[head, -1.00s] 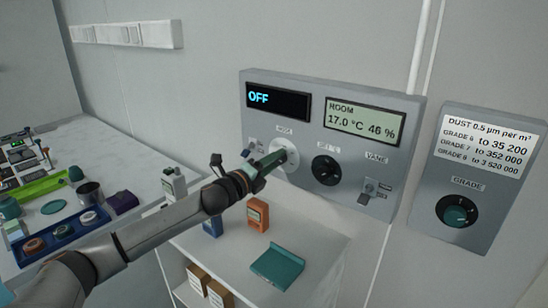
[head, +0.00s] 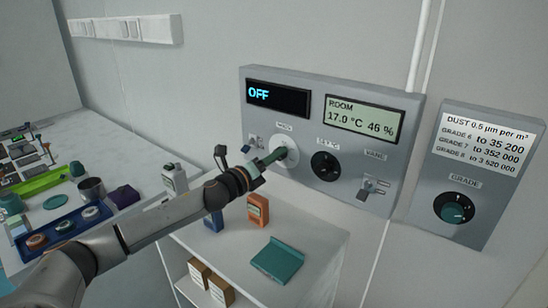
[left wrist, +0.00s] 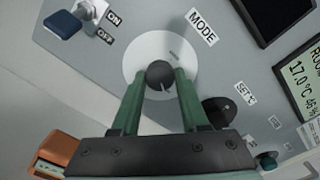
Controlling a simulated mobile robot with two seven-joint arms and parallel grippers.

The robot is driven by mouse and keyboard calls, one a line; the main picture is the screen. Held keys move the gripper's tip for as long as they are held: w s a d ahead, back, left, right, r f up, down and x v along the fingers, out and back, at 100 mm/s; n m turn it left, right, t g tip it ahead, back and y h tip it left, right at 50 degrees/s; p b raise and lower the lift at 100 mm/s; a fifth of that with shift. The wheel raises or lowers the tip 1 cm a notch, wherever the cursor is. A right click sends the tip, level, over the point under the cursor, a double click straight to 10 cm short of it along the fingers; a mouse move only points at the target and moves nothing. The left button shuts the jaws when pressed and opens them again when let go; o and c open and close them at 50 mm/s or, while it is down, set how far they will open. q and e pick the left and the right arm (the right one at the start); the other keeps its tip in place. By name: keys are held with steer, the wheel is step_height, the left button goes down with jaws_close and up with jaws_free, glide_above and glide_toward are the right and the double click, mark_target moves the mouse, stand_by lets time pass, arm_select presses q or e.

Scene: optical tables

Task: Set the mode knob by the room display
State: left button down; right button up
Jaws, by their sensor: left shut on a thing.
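The grey control panel (head: 308,183) is on the wall. Its left display (head: 278,99) reads OFF, and the room display (head: 364,119) reads ROOM 17.0 °C 46 %. The mode knob (left wrist: 160,73) is a dark round knob on a white disc (left wrist: 135,55) under the MODE label. My left gripper (left wrist: 161,79) has its two green fingers on either side of the knob and is shut on it. In the head view the gripper (head: 276,156) hides most of the knob. My right gripper is in neither current view.
Right of the mode knob are the black set °C knob (head: 325,166) and the vane switch (head: 371,189). An ON/OFF switch (left wrist: 62,24) is at the left. A grade panel (head: 480,180) hangs farther right. Below, a white shelf (head: 300,240) holds an orange box (head: 258,210) and a teal item (head: 277,262).

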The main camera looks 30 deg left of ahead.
arm_select(q)
steer(key=shift+c, duration=2.1)
jaws_free()
steer(key=s+b, duration=0.3)
steer(key=s, duration=0.9)
steer(key=shift+s+a+b, duration=0.2)
steer(key=shift+a+b, duration=0.15)
steer(key=shift+a, duration=0.1)
steer(key=shift+s, duration=0.1)
